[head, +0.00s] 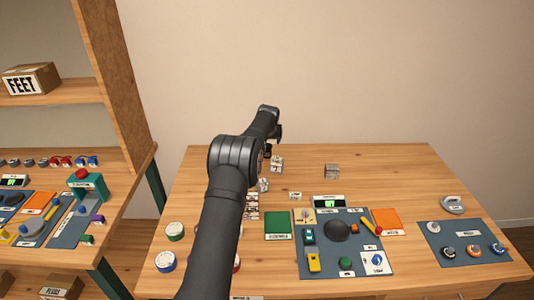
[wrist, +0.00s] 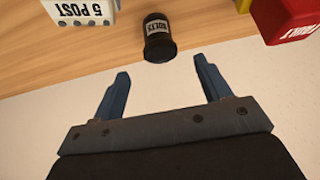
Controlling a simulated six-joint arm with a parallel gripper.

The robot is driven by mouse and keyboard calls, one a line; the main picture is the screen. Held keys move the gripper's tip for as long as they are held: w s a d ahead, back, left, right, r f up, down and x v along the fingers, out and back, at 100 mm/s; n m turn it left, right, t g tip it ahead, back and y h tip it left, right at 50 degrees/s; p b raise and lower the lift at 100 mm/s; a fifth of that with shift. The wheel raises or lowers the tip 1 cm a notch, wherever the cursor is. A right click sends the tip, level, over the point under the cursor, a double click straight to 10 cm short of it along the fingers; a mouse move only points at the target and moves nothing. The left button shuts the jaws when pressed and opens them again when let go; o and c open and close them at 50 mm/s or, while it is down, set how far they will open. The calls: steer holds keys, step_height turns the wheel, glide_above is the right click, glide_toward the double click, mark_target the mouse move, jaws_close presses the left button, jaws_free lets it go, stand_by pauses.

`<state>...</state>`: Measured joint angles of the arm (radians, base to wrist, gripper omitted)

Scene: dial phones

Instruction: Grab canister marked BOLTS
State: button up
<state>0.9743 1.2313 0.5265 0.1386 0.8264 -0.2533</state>
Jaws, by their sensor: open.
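The canister marked BOLTS (wrist: 159,40) is a small black cylinder with a light label, on the wooden surface in the wrist view. My gripper (wrist: 162,82) is open and empty, and the canister is just beyond the fingertips, roughly centred between them. The canister is not between the fingers. In the head view my gripper (head: 277,133) is near the back of the table, and a small dark thing there is too small to tell.
In the wrist view a white block marked 5 POST (wrist: 82,10) is left of the canister; red (wrist: 292,20) and yellow (wrist: 262,22) things are right. The table (head: 400,165) has small boxes and a grey mat (head: 370,262). Its back right is mostly clear.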

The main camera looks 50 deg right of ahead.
steer(key=shift+x, duration=3.3)
steer(key=shift+c, duration=0.2)
steer(key=c, duration=1)
